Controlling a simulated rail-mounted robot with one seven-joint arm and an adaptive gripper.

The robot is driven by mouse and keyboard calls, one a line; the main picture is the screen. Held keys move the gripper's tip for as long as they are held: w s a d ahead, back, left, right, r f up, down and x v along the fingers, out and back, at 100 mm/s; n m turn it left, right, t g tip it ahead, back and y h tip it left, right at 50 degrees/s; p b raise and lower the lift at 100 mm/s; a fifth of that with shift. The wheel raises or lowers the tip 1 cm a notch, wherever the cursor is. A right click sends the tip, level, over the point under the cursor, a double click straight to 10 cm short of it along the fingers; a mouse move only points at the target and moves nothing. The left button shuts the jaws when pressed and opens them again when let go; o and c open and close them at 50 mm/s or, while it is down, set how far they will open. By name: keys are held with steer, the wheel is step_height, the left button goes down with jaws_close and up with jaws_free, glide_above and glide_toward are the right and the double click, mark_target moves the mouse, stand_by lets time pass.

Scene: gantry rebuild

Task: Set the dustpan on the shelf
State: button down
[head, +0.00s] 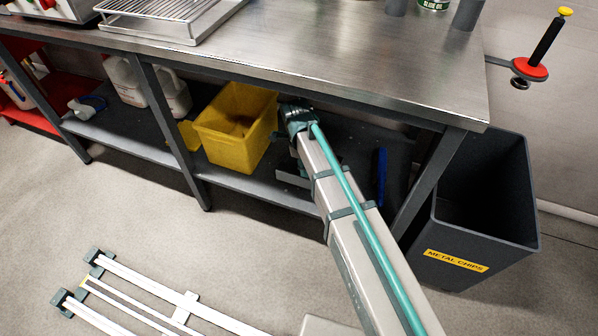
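The lower shelf (243,184) of the steel workbench runs under the worktop, with a dark surface and a grey front edge. My arm reaches from the bottom right in under the worktop. The dark end of my arm, with my gripper (293,108), is at the right rim of a yellow bin. Its fingers do not show clearly, so I cannot tell if it holds anything. No dustpan can be made out for certain. A narrow blue upright thing (381,176) shows right of my arm, and a pale flat thing (291,179) lies left of it on the shelf; either might be part of one.
The yellow bin (232,145) and white jugs (174,96) stand on the shelf. The worktop (330,62) overhangs it, with a wire rack (165,12) on top. Bench legs (428,180) and a dark metal chips bin (470,225) bound the right. White rails (150,290) lie on the floor.

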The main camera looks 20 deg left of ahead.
steer(key=w+a+f, duration=0.1)
steer(key=w+a+f+b, duration=0.1)
steer(key=w+f, duration=0.1)
steer(key=w+a+f, duration=0.1)
steer(key=f, duration=0.1)
steer(key=shift+w+a+f+b, duration=0.25)
steer(key=shift+w+b, duration=0.05)
steer(key=shift+b, duration=0.1)
steer(key=f, duration=0.1)
steer(key=f+b, duration=0.1)
steer(key=f, duration=0.1)
steer(key=shift+w+a+f+b, duration=0.2)
steer(key=shift+w+a+b, duration=0.1)
steer(key=shift+w+a, duration=0.1)
steer(key=shift+f, duration=0.5)
steer(key=c, duration=1)
jaws_free()
steer(key=r+p, duration=0.1)
steer(key=r, duration=0.3)
steer(key=a+r+p, duration=0.1)
steer(key=r, duration=0.3)
steer(key=r+p, duration=0.1)
steer(key=r, duration=0.3)
steer(key=shift+a, duration=0.35)
